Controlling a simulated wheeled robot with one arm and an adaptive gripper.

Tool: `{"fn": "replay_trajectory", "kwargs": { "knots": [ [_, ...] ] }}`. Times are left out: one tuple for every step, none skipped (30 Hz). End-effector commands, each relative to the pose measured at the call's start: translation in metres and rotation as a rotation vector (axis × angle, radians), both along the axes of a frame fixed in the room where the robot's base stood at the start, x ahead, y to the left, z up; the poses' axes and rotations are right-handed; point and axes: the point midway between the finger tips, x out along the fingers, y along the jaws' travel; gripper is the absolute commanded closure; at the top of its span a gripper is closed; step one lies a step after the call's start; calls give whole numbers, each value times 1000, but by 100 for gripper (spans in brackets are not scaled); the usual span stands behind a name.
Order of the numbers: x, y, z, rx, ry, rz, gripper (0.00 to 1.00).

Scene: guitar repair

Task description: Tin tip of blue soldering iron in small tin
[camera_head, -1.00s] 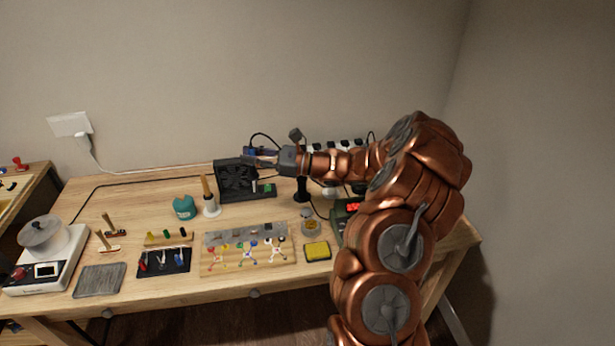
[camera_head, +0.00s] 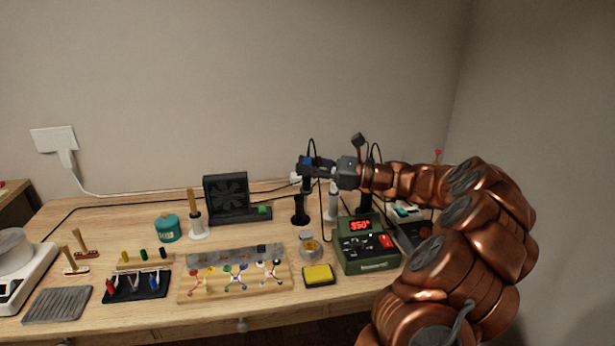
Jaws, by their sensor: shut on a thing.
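My gripper (camera_head: 318,168) is at the back of the bench, right of the fan, with its fingers pointing left. It is shut on the blue soldering iron (camera_head: 306,160), whose cable rises above the fingers. The iron is roughly upright over a black stand (camera_head: 300,208); whether its tip is still inside the stand is unclear. A small round tin (camera_head: 310,251) with amber content sits on the bench in front of the stand, below my gripper in the picture. The iron's tip is not clearly visible.
A green soldering station (camera_head: 368,262) with a lit red display stands right of the tin. A yellow sponge (camera_head: 318,274) lies in front of it. A white stand (camera_head: 332,206) is beside the black one. The fan (camera_head: 226,194) and a wooden board (camera_head: 190,295) are to the left.

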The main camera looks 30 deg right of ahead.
Motion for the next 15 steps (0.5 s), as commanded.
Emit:
{"fn": "replay_trajectory", "kwargs": {
  "knots": [
    [0, -1, -1, -1, 0, -1, 100],
    [0, -1, -2, -1, 1, 0, 100],
    [0, -1, -3, -1, 1, 0, 100],
    [0, -1, -4, -1, 1, 0, 100],
    [0, -1, -6, -1, 1, 0, 100],
    [0, 0, -8, -1, 1, 0, 100],
    [0, 0, -10, -1, 1, 0, 100],
    [0, 0, -12, -1, 1, 0, 100],
    [0, 0, -15, -1, 1, 0, 100],
    [0, 0, -18, -2, 1, 0, 100],
    [0, 0, -21, -2, 1, 0, 100],
    [0, 0, -24, -2, 1, 0, 100],
    [0, 0, -27, -2, 1, 0, 100],
    [0, 0, -30, -2, 1, 0, 100],
    [0, 0, -34, -2, 1, 0, 100]
  ]
}}
